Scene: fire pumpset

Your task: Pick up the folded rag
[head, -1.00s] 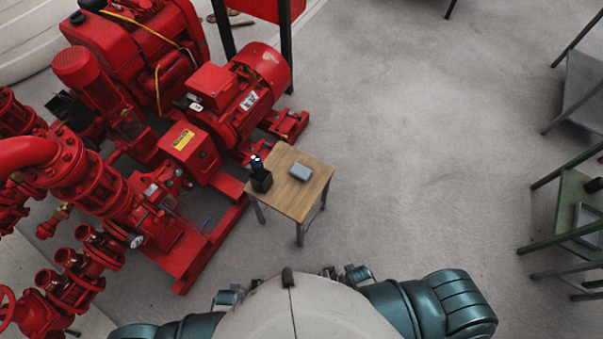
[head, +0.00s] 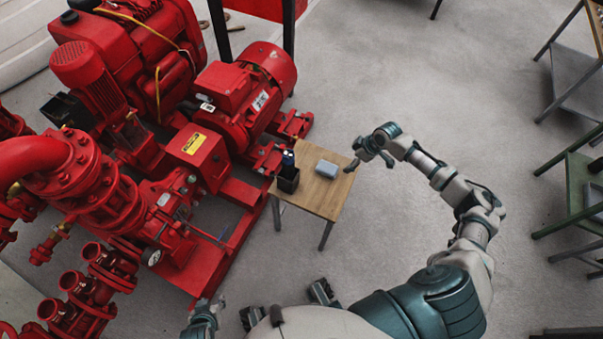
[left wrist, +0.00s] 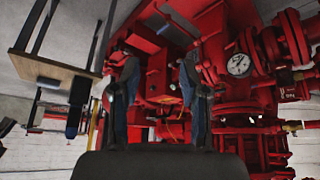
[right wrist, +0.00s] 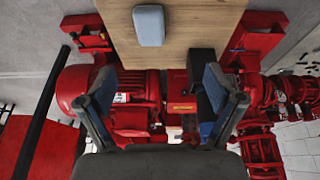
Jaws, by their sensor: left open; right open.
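The folded rag (head: 327,169) is a small grey-blue pad lying flat on the small wooden table (head: 312,196). It also shows near the top of the right wrist view (right wrist: 149,25) and small at the left of the left wrist view (left wrist: 48,82). My right gripper (head: 369,166) is open and empty, just right of the table and apart from the rag. In the right wrist view its fingers (right wrist: 158,76) are spread with nothing between them. My left gripper (head: 208,306) is low in the head view, away from the table. Its fingers (left wrist: 160,70) are open and empty.
A black holder (head: 288,179) with a dark blue item stands on the table, left of the rag. The red pumpset (head: 200,155) is close along the table's left side. Open floor (head: 440,100) lies right of the table. A green-framed stand (head: 575,195) is at the far right.

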